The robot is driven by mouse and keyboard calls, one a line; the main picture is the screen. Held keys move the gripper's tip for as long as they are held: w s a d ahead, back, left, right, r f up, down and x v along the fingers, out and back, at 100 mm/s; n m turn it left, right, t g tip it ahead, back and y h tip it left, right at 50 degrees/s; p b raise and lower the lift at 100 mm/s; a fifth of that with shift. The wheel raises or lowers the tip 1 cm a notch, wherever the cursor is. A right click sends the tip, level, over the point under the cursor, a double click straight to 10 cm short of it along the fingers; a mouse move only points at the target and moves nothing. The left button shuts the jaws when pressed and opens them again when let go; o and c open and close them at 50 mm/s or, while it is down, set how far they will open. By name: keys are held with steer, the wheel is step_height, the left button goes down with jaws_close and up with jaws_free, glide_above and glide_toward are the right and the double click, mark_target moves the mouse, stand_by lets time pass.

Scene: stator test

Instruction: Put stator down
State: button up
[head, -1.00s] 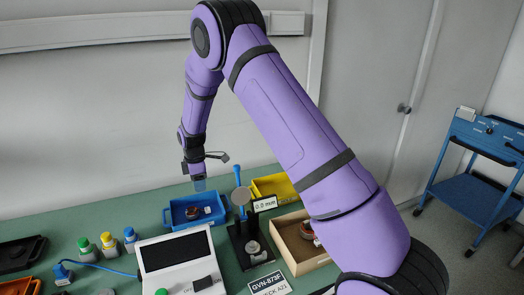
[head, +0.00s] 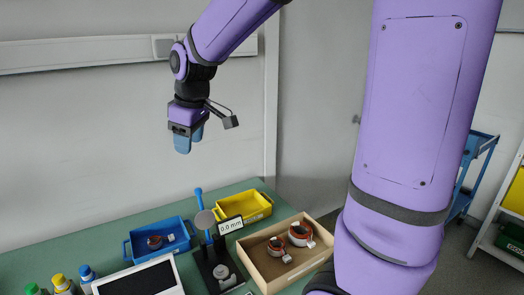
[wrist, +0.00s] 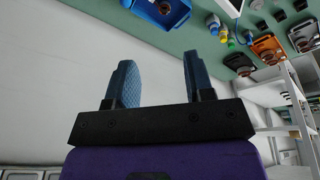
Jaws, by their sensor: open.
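My gripper (head: 188,137) hangs in the air in front of the wall, above and apart from the bench. In the wrist view its two blue fingers (wrist: 153,85) stand apart with nothing between them. One stator (head: 155,242) with copper-coloured windings lies in the blue bin (head: 133,254). Two more stators, a smaller one (head: 276,246) and a larger one (head: 300,234), lie in the wooden tray (head: 258,272), each with a white tag. The blue bin with its stator also shows at the top of the wrist view (wrist: 183,17).
A yellow bin (head: 243,207) stands behind the wooden tray. A black gauge stand (head: 217,272) with a 0.0 mm display (head: 230,225) stands between blue bin and tray. A white console (head: 140,280) and several coloured-capped bottles are at the front left.

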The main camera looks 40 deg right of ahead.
steer(key=s+d+r+m+t, duration=0.1)
steer(key=s+r+m, duration=0.1)
steer(key=s, duration=0.9)
steer(key=s+d+r+m+t, duration=0.1)
steer(key=s+m, duration=0.3)
steer(key=s, duration=0.7)
steer(key=shift+s+r+m+h, duration=0.3)
steer(key=shift+r+m, duration=0.1)
steer(key=shift+r, duration=0.05)
